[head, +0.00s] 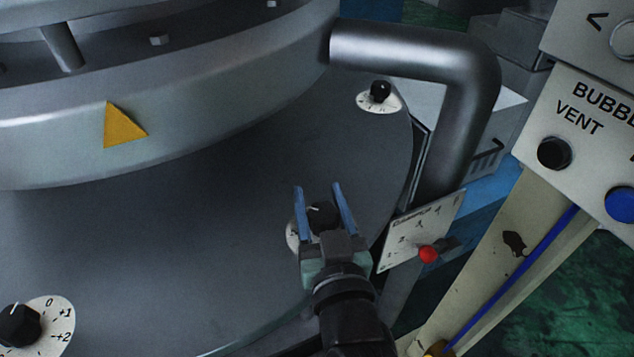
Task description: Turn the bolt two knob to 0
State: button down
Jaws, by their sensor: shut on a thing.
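My gripper (322,192) reaches in from the bottom over the dark grey round plate. Its two blue fingers stand on either side of a black knob (322,214) and are shut on it. A light mark shows on top of this knob. Its white dial (292,237) is mostly hidden by my gripper, so its numbers cannot be read. A second black knob (18,326) at the lower left sits on a white dial with 0, +1 and +2 showing. A third black knob (380,91) sits on a small dial at the upper right. No bolt names are readable.
A thick metal pipe (410,55) bends down at the right of the plate. A white panel (405,235) with a red-tipped lever (428,254) stands close right of my gripper. A control box (585,125) marked VENT is farther right.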

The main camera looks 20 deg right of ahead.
jog(key=shift+d+m+h+p, duration=0.1)
jog(key=shift+m+h+p, duration=0.3)
jog(key=shift+h+p, duration=0.35)
jog(key=shift+c, duration=1.3)
grip_release()
jog(key=shift+s, duration=0.1)
jog(key=v, duration=1.2)
jog(key=shift+s+r, duration=0.25)
jog(key=shift+s, duration=0.15)
